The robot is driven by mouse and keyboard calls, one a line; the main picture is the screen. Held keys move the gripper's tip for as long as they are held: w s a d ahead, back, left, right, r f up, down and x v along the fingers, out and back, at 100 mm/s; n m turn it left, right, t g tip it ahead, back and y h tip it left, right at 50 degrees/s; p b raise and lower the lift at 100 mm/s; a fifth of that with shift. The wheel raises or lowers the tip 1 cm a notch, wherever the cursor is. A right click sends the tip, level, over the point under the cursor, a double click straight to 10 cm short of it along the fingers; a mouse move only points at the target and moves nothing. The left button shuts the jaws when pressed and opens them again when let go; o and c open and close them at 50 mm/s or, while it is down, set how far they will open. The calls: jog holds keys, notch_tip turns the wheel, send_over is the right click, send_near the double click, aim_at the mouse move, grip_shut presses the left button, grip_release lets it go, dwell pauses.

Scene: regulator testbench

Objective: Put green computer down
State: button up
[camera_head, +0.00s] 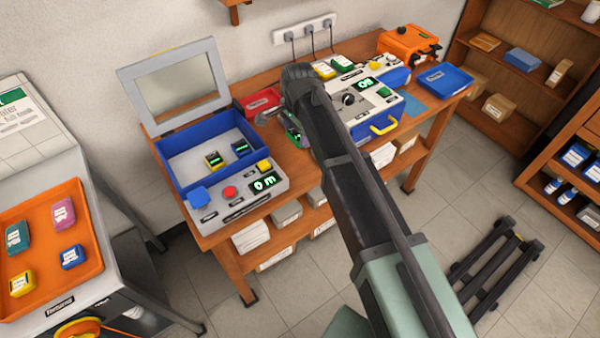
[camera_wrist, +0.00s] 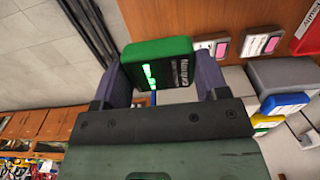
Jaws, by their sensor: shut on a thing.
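The green computer (camera_wrist: 155,50) is a small green block with a dark face, lit green marks and a label in the wrist view. My gripper (camera_wrist: 162,78) is shut on it, with one dark finger on each side. In the head view my gripper (camera_head: 285,112) is over the table, between the open blue test box and the white testbench. A little of the green computer (camera_head: 292,132) shows beside my arm, which hides the rest. I cannot tell whether it touches the table.
The blue open-lidded box (camera_head: 165,181) holds two dark lit devices. The testbench (camera_head: 349,100) stands right of my arm. A red tray (camera_head: 262,101), a blue tray (camera_head: 446,79) and an orange case (camera_head: 408,42) stand on the wooden table. An orange tray (camera_head: 88,257) holds several devices.

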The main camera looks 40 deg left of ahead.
aim_at(299, 167)
notch_tip(299, 167, down, 13)
jog(key=b, duration=1)
jog(key=shift+f, duration=0.1)
jog(key=shift+r, duration=0.3)
jog(key=shift+f, duration=0.2)
jog(key=o, duration=1)
jog(key=shift+c, duration=0.2)
notch_tip(299, 167, up, 13)
jog(key=p, duration=1.2)
jog(key=shift+f, duration=0.25)
